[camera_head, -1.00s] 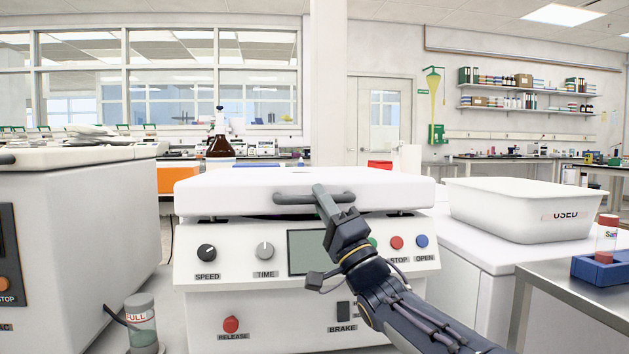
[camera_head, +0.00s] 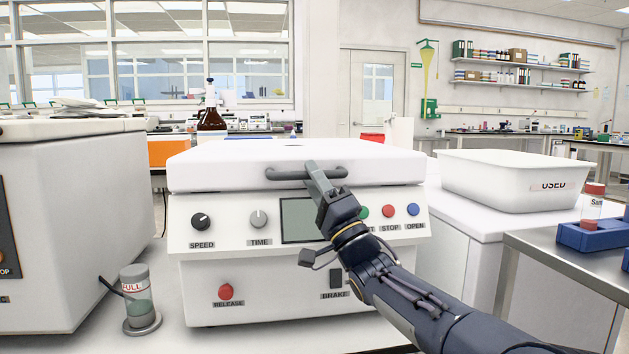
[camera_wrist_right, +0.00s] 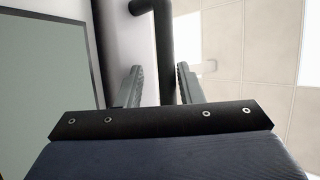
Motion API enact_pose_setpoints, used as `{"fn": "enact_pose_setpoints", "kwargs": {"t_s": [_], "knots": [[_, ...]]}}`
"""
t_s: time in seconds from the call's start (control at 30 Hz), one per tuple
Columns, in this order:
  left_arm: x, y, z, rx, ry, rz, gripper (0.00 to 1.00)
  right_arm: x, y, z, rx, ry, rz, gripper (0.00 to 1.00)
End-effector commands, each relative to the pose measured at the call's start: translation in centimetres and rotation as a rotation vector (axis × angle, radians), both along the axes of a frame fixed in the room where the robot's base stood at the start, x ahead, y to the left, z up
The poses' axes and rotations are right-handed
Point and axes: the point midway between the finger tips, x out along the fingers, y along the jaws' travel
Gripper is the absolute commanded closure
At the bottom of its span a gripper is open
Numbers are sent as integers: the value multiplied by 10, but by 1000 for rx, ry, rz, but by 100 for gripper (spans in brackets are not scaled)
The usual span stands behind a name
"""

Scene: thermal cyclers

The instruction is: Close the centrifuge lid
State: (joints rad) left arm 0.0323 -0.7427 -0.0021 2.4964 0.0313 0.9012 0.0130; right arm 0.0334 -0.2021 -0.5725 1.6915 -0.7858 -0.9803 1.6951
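The centrifuge (camera_head: 195,268) is the white machine in the middle of the head view, with its knobs and buttons facing me. Its white lid (camera_head: 225,162) lies level on the body, with no dark gap showing along its front edge. A grey bar handle (camera_head: 286,175) is on the lid's front. My right gripper (camera_head: 314,174) is at this handle. In the right wrist view, the dark handle bar (camera_wrist_right: 165,45) runs between the two fingers of my right gripper (camera_wrist_right: 160,80), which stand apart with some space beside the bar. My left gripper is not in view.
A second large white machine (camera_head: 85,215) stands at left. A jar labelled FULL (camera_head: 139,305) stands between the machines. At right are a white bin marked USED (camera_head: 490,180) and a blue rack (camera_head: 590,237) with a red-capped tube on a metal table.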

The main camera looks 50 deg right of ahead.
Motion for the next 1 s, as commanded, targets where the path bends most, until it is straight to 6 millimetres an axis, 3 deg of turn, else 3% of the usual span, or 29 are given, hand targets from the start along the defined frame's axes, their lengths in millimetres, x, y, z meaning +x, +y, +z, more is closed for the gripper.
{"fn": "enact_pose_setpoints", "kwargs": {"t_s": [0.17, 0.57, 1.0], "knots": [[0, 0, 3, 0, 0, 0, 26, -9, 0, -9, 4, 5, -3, 62], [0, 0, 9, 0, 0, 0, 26, -54, 8, -49, 0, 0, -2, 62], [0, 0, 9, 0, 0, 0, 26, -58, 9, -53, -1, -1, 0, 62]]}}
